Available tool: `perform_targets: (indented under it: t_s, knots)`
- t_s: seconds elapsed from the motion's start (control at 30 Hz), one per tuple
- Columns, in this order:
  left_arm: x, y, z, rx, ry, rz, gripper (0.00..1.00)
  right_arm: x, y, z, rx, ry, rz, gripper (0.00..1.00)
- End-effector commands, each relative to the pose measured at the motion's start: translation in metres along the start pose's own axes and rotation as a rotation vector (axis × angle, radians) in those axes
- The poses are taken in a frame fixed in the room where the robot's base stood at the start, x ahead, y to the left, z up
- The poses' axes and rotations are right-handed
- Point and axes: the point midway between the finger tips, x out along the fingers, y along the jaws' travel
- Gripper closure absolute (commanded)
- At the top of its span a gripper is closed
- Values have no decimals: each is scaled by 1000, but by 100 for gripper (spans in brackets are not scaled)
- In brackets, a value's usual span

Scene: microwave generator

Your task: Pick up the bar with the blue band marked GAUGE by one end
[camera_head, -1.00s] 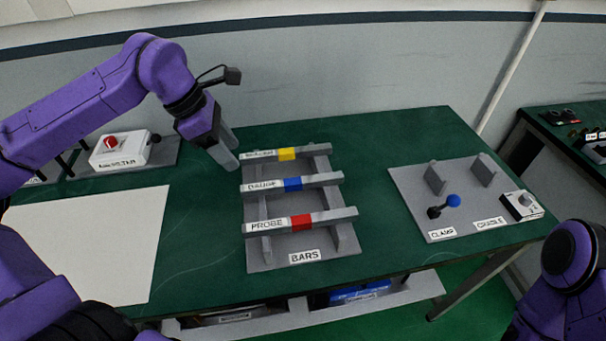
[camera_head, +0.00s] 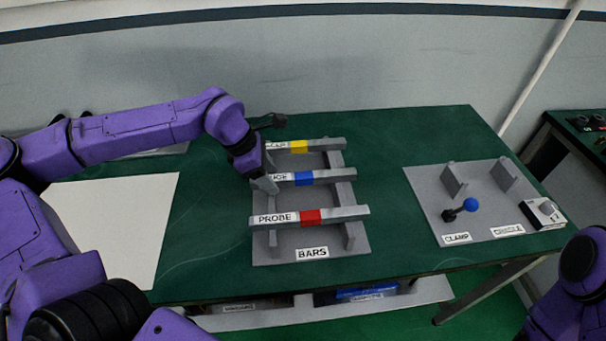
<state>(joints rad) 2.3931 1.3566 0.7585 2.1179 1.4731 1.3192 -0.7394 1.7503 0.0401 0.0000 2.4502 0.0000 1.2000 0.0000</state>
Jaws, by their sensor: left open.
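The bar with the blue band (camera_head: 325,176) lies across a grey rack (camera_head: 300,249) labelled BARS, between a yellow-banded bar (camera_head: 322,145) behind and a red-banded bar (camera_head: 341,214) labelled PROBE in front. My left gripper (camera_head: 266,183) is at the left end of the blue-banded bar, pointing down, its fingers open. It hides that end and part of the label, of which only the last letters show. I cannot tell whether the fingers straddle the bar or touch it. My right gripper is out of view; only part of the right arm shows at the lower right.
A grey board (camera_head: 432,208) with a blue-knobbed lever, two uprights and CLAMP and CRADLE labels lies to the right. A white sheet (camera_head: 117,222) covers the left of the green table (camera_head: 391,146). The table between rack and board is clear.

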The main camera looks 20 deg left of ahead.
Motion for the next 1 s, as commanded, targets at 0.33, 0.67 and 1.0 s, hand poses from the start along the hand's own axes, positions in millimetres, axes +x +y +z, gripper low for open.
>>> perform_targets:
  t_s: [0.33,0.67,1.0]
  knots:
    - [1,0,0,0,0,0,97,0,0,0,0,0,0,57]
    - [-1,0,1,1,-1,1,100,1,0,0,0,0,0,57]
    - [-54,-18,13,4,-9,7,100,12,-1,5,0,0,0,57]
